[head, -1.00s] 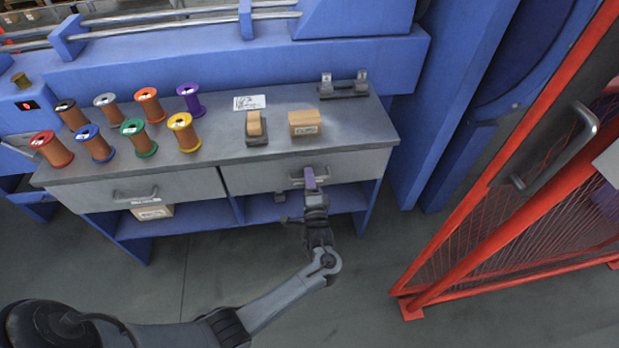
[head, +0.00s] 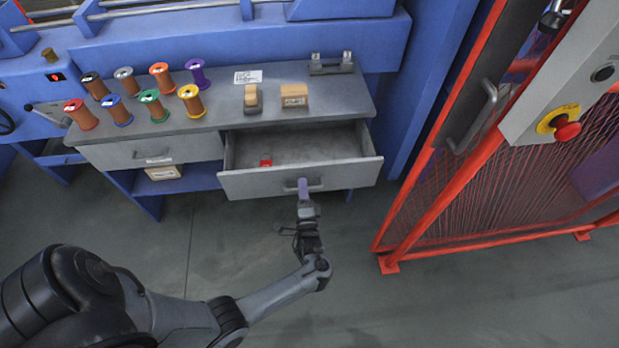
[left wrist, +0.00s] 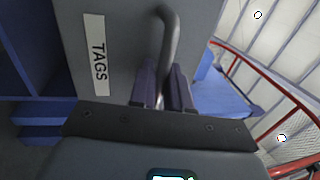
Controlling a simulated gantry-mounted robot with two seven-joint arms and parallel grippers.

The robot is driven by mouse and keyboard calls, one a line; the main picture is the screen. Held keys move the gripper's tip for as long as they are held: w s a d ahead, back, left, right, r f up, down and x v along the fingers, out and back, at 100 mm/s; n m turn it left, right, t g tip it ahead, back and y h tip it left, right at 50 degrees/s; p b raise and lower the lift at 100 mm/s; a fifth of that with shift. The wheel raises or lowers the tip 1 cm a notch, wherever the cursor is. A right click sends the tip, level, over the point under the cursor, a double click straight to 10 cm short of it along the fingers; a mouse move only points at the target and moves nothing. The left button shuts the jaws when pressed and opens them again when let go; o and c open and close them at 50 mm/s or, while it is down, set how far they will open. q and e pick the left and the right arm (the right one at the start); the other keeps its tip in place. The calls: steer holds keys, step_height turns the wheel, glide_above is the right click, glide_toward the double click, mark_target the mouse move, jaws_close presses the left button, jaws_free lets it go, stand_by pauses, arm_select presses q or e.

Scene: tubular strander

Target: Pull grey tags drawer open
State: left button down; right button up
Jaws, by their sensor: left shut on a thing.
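The grey tags drawer (head: 340,178) is the right drawer of the bench and stands pulled out, its inside showing. A small red item (head: 265,162) lies in it near the left. My left gripper (head: 303,187) is shut on the drawer's bar handle, its purple fingers around the bar. In the left wrist view the handle (left wrist: 170,40) runs between the two fingers (left wrist: 164,88), and a white "TAGS" label (left wrist: 98,55) shows on the drawer front. My right gripper is not in view.
The bench top (head: 225,115) holds several coloured wire spools, a card (head: 248,77) and small wooden blocks. The left drawer (head: 150,152) is closed. A red mesh guard (head: 500,190) and a panel with a red button (head: 566,130) stand at the right. The floor before the bench is clear.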

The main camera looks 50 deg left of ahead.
arm_select(q)
steer(key=shift+v, duration=0.8)
steer(key=shift+r, duration=0.15)
steer(key=c, duration=1.3)
jaws_free()
steer(key=shift+o, duration=0.2)
